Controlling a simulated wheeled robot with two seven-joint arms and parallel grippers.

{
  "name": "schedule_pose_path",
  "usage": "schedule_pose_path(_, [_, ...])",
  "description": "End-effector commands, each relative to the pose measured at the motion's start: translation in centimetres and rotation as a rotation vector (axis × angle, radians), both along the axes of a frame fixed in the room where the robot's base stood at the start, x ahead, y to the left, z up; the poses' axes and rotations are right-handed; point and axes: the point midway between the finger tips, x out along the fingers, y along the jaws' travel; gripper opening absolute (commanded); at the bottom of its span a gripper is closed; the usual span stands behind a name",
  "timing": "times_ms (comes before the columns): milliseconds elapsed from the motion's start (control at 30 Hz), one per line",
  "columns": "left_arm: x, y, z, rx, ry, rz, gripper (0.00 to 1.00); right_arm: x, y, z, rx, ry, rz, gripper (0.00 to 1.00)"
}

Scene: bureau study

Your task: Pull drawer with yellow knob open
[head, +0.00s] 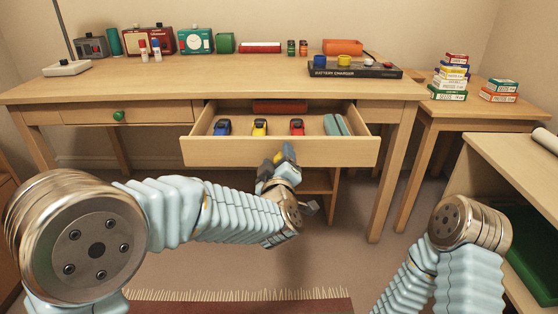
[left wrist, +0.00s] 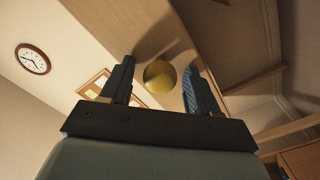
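The wide drawer (head: 225,152) under the right part of the desk stands pulled out, its inside showing. Its yellow knob (left wrist: 160,76) shows in the left wrist view between the two fingers of my left gripper (left wrist: 158,85). The fingers are apart, with a visible gap on each side of the knob. In the head view my left gripper (head: 279,160) is at the middle of the drawer front and hides the knob. My right gripper is out of view; only part of the right arm shows.
The drawer holds blue (head: 222,127), yellow (head: 260,127) and red (head: 297,127) toy cars and a pale teal object (head: 336,125). A shut drawer with a green knob (head: 119,115) is to the left. A side table (head: 465,109) stands right, and a shelf unit (head: 515,160) is nearer.

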Motion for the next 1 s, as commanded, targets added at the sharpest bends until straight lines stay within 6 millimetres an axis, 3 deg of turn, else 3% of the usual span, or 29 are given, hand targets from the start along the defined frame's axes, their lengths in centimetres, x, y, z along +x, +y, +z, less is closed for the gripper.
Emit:
schedule_pose_path(367, [-1.0, -0.2, 0.0, 0.000, 0.001, -0.005, 0.61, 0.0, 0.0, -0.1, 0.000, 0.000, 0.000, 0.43])
schedule_pose_path(800, [-10.8, -0.2, -0.1, 0.000, 0.001, -0.006, 0.61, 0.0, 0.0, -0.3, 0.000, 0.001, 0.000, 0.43])
schedule_pose_path(1000, [-13.4, -0.1, -0.1, 0.000, 0.001, -0.003, 0.61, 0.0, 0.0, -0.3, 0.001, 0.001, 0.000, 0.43])
